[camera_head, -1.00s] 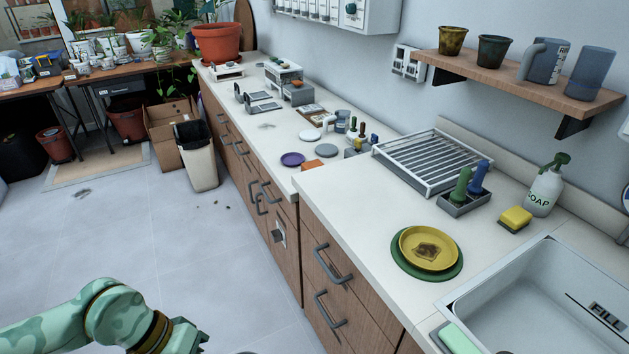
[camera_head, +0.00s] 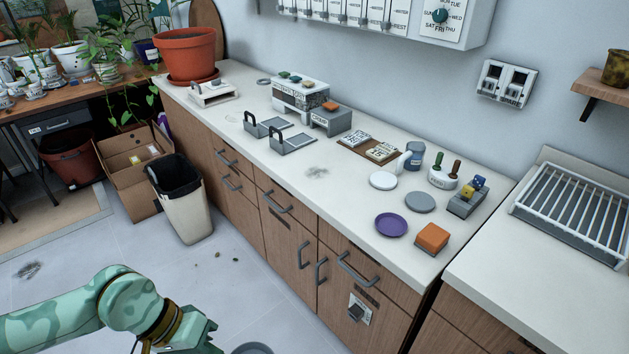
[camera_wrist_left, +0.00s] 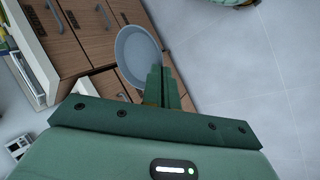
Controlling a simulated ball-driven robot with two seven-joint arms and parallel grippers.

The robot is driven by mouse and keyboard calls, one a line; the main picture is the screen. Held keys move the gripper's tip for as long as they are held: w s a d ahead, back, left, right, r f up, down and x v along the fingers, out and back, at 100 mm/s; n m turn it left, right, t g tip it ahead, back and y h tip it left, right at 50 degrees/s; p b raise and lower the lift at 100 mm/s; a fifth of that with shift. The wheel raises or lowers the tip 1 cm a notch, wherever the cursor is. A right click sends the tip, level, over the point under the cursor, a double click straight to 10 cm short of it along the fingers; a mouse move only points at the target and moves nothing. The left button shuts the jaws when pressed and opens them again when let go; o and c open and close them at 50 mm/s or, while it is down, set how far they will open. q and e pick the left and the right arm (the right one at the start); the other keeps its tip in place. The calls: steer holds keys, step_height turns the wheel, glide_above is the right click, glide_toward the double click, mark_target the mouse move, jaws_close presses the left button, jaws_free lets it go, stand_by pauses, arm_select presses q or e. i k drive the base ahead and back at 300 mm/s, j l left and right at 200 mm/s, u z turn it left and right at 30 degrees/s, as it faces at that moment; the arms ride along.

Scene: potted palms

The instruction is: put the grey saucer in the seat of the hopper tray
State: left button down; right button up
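A grey saucer (camera_wrist_left: 138,55) shows in the left wrist view, with its rim at the green fingers of my left gripper (camera_wrist_left: 164,78). The fingers are together on the rim, with the floor and cabinet fronts behind. In the head view my left gripper (camera_head: 198,335) is at the bottom, away from the counter, and only the top edge of the held saucer (camera_head: 253,349) shows. A white box with a dark pebbled window (camera_head: 302,98) and a grey labelled box (camera_head: 332,121) stand on the counter; I cannot tell which part is the hopper tray. My right gripper is out of view.
The counter also holds purple (camera_head: 391,224), grey (camera_head: 420,202) and white (camera_head: 383,180) discs, an orange block (camera_head: 432,237) and two black-handled plates (camera_head: 291,141). A bin (camera_head: 182,205) and cardboard box (camera_head: 130,170) stand on the floor. The counter's front middle is clear.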

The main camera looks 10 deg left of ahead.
mark_target(275, 124)
steer(key=i+j+z, duration=0.1)
steer(key=i+j, duration=0.3)
steer(key=j, duration=0.25)
steer(key=i+j+z, duration=0.15)
steer(key=i+j, duration=0.2)
steer(key=j, duration=0.3)
steer(key=i+j+z, duration=0.15)
steer(key=j, duration=0.2)
steer(key=i+j, duration=0.2)
steer(key=j, duration=0.15)
steer(key=i+j+z, duration=0.15)
steer(key=j, duration=0.2)
steer(key=i+j, duration=0.15)
steer(key=j, duration=0.25)
steer(key=z, duration=0.05)
